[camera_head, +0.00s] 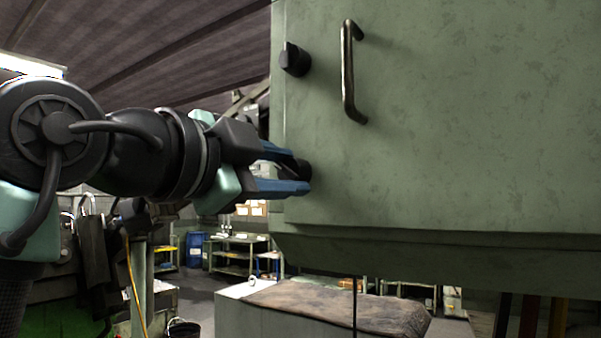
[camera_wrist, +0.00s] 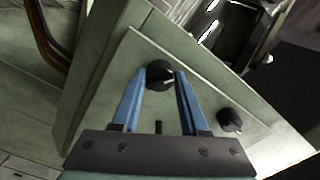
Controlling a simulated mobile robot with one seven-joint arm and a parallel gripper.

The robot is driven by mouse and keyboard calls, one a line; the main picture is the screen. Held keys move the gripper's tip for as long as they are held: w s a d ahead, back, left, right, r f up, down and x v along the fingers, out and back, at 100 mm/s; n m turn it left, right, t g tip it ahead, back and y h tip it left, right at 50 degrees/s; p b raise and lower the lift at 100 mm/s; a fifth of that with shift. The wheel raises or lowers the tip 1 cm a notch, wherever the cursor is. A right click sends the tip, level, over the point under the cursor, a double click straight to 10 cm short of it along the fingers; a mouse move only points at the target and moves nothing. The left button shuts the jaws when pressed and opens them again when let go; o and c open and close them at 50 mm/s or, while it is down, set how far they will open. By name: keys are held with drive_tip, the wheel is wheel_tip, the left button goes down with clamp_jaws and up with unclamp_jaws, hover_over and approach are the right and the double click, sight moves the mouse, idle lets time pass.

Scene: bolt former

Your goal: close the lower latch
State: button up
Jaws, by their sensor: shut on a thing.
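The lower latch (camera_head: 305,169) is a small black knob near the lower left edge of the green cabinet door. My gripper (camera_head: 299,175) reaches it from the left, with its blue fingers shut on it. In the wrist view the lower latch (camera_wrist: 160,70) is a round black knob with a pale line, between the tips of the blue fingers (camera_wrist: 158,77). The fingers partly hide its sides in the head view. The upper latch (camera_head: 295,59), a similar black knob, is above it on the door; a second knob (camera_wrist: 230,121) shows at the right in the wrist view.
The green door (camera_head: 460,130) carries a vertical metal handle (camera_head: 348,75) right of the upper latch. Below the cabinet is a pale block with a brown, worn top (camera_head: 340,305). Workbenches (camera_head: 235,255) and a blue barrel (camera_head: 195,249) stand in the background.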

clamp_jaws()
drive_tip(key=n+p, duration=0.1)
drive_tip(key=n, duration=0.6)
drive_tip(key=shift+n+p, duration=0.3)
drive_tip(key=shift+n, duration=0.1)
drive_tip(key=o, duration=1.2)
unclamp_jaws()
